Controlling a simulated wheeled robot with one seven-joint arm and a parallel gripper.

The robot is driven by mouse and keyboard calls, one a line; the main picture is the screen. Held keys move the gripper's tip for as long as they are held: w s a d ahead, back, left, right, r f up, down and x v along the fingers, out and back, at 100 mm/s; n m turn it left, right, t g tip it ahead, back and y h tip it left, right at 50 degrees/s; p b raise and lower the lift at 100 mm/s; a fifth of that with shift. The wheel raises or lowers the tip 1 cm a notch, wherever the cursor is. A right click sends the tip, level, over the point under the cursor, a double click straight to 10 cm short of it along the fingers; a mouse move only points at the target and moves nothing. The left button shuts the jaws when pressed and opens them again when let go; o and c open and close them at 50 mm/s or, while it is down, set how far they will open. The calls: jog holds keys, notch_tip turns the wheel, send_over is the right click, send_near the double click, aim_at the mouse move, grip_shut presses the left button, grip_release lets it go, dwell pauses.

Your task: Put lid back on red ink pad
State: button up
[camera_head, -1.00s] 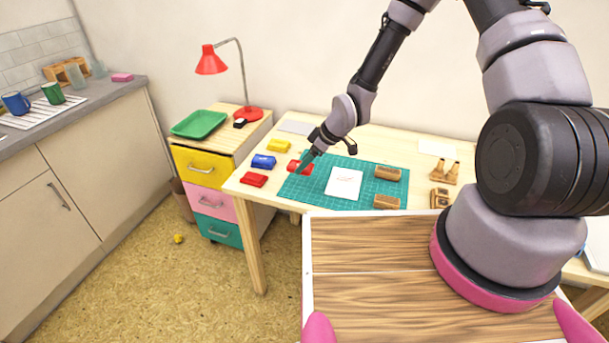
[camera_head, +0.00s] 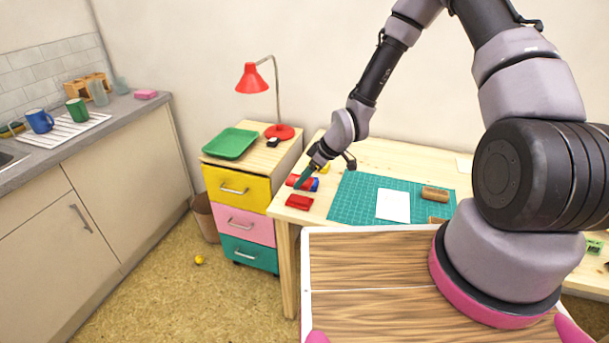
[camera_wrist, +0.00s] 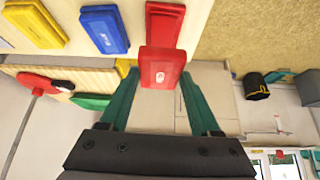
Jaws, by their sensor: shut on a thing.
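A red lid (camera_wrist: 160,67) with a small pale mark is between the teal fingers of my gripper (camera_wrist: 159,78) in the wrist view, and the gripper is shut on it. In the head view, my gripper (camera_head: 303,180) holds the red lid (camera_head: 294,180) above the table's left part. The red ink pad (camera_wrist: 164,22) lies on the table just beyond the lid in the wrist view, partly covered by it. It also shows in the head view (camera_head: 299,202), in front of the gripper near the table's left edge. I cannot tell the exact gap between lid and pad.
A blue ink pad (camera_wrist: 104,30) and a yellow ink pad (camera_wrist: 35,22) lie beside the red pad. A green cutting mat (camera_head: 350,205) bears a white paper (camera_head: 393,206) and wooden stamps (camera_head: 435,194). A drawer unit (camera_head: 240,185) with a green tray (camera_head: 231,144) stands left.

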aim_at(298, 198)
jog(key=shift+a, duration=0.1)
jog(key=shift+f, duration=2.8)
jog(key=shift+f, duration=0.55)
dwell(0.7)
jog(key=o, duration=1.4)
jog(key=shift+r, duration=3.5)
